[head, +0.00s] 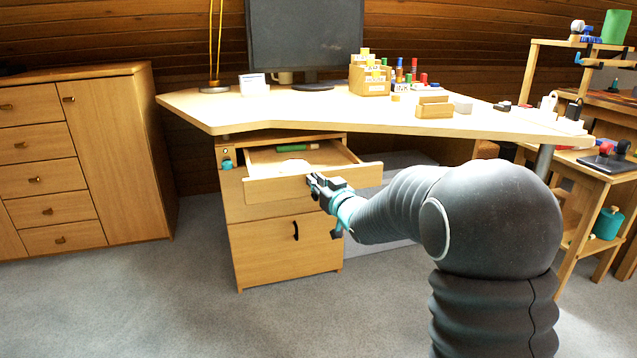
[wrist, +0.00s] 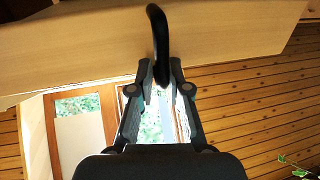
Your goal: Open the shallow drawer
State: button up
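The shallow drawer (head: 270,188) is the top drawer of the wooden pedestal under the desk. It stands pulled well out, and its inside shows from above. My gripper (head: 318,184) is at the drawer's front, in front of its right half. In the wrist view, the black drawer handle (wrist: 160,40) stands out from the pale drawer front (wrist: 75,45) and runs down between my fingertips (wrist: 163,75). The fingers are closed in on both sides of the handle. In the head view, my gripper hides the handle.
The desk top (head: 230,112) overhangs the drawer. A deeper front with a black handle (head: 295,230) is shut below it. A green item (head: 290,147) lies at the drawer's back. A wooden cabinet (head: 80,150) stands left. Grey carpet (head: 180,290) in front is clear.

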jog(key=o, duration=0.4)
jog(key=shift+s+a, duration=0.1)
jog(key=shift+a, duration=0.45)
jog(key=shift+c, duration=0.2)
jog(key=shift+d, duration=0.35)
jog(key=shift+d, duration=0.1)
jog(key=v, duration=1.1)
jog(key=shift+s, duration=0.4)
jog(key=shift+d, duration=0.1)
